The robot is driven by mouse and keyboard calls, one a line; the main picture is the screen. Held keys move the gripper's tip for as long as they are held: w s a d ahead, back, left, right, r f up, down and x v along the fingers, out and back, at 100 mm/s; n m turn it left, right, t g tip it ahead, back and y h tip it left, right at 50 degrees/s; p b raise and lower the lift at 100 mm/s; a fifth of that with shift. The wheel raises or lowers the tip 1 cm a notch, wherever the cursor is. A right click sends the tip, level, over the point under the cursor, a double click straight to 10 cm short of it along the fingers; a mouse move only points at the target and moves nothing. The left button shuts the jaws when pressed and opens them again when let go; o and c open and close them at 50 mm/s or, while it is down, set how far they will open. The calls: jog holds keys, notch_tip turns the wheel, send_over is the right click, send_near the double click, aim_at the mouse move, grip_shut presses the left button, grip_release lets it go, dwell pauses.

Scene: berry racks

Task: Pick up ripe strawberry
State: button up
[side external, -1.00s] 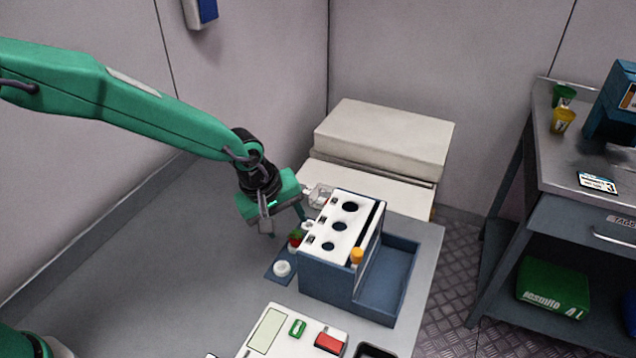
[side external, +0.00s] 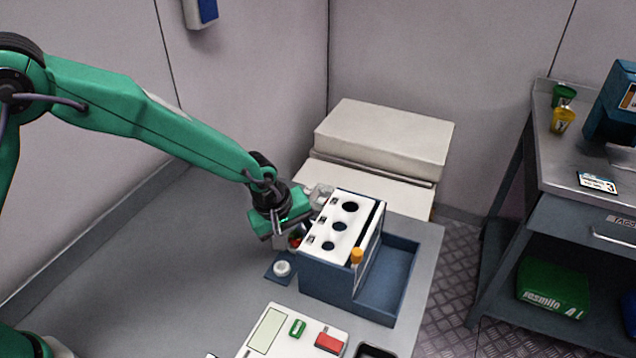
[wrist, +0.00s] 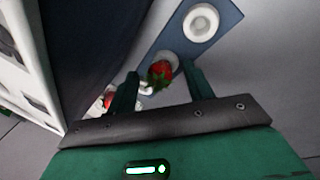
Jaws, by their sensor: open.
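A red strawberry (wrist: 161,70) with green leaves sits on a pale holder in the wrist view. It shows between the two fingertips of my open gripper (wrist: 158,78); contact cannot be told. In the side view my gripper (side external: 284,236) is low beside the white-topped rack and mostly hides the strawberry (side external: 296,240). A second red berry (wrist: 108,99) shows left of the left finger, partly hidden. An empty white cup (wrist: 201,22) stands on the blue strip (wrist: 228,12); the cup also shows in the side view (side external: 282,268).
The blue rack with a white holed top (side external: 338,228) stands close to the right of my gripper, with an orange knob (side external: 357,256) and an open blue tray (side external: 396,285). A white panel with buttons (side external: 292,335) lies in front. The grey table is clear to the left.

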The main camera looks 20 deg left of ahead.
aim_at(293, 236)
jog(key=c, duration=0.6)
jog(key=shift+c, duration=0.2)
jog(key=shift+r, duration=0.15)
notch_tip(293, 236, up, 10)
dwell(0.5)
dwell(0.4)
jog(key=shift+h, duration=0.4)
jog(key=s+d+r, duration=0.2)
jog(key=d, duration=0.1)
jog(key=s+d+r, duration=0.1)
jog(key=d+r, duration=0.1)
jog(key=d, duration=0.1)
jog(key=s+d+r, duration=0.2)
jog(key=d, duration=0.1)
jog(key=shift+s+d+r, duration=0.2)
jog(key=shift+s+d, duration=0.05)
jog(key=shift+s, duration=0.1)
